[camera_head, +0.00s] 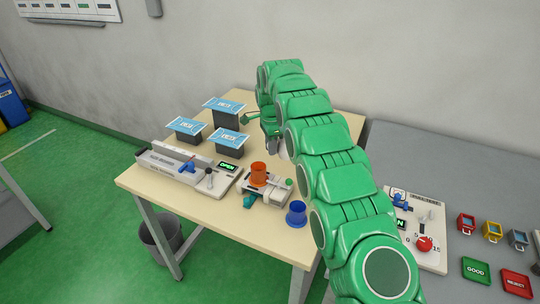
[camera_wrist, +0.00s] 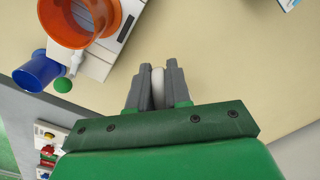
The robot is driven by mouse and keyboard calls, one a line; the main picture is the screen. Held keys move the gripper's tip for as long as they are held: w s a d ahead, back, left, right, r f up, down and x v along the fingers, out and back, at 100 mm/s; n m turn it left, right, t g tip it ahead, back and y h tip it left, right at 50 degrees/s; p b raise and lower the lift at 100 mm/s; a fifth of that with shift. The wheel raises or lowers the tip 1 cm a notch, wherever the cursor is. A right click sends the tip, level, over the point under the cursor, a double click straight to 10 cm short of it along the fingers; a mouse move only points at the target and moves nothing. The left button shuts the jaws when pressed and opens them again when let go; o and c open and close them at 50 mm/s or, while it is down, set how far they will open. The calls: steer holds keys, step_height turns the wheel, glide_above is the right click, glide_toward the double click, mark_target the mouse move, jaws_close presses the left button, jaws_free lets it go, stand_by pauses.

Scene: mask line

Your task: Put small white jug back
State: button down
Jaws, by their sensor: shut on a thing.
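My gripper (camera_wrist: 157,72) is shut on a white, rounded piece, which I take to be part of the small white jug (camera_wrist: 158,88). Only a narrow strip of it shows between the grey fingers in the wrist view. In the head view a sliver of white (camera_head: 282,149) shows beside my arm, over the right half of the wooden table (camera_head: 150,185). My arm hides most of it, and I cannot tell whether it touches the table.
An orange cup (camera_head: 258,175) stands on a white device, with a blue cup (camera_head: 297,214) to its right. Several blue-topped stands (camera_head: 186,126) and a device with a green OPEN display (camera_head: 229,167) are further left. A grey table at right holds small mugs (camera_head: 466,224) and GOOD (camera_head: 477,270) and REJECT plates.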

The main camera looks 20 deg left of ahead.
steer(key=shift+w+a+f, duration=0.3)
steer(key=shift+w+f, duration=0.1)
steer(key=shift+f, duration=0.15)
steer(key=shift+w+a+f, duration=0.25)
steer(key=shift+w+f, duration=0.1)
steer(key=shift+f, duration=0.15)
steer(key=shift+w+a+f, duration=0.1)
steer(key=shift+w+f, duration=0.05)
steer(key=shift+f, duration=0.25)
steer(key=shift+f, duration=1.45)
steer(key=c, duration=1.1)
jaws_free()
steer(key=shift+f, duration=0.1)
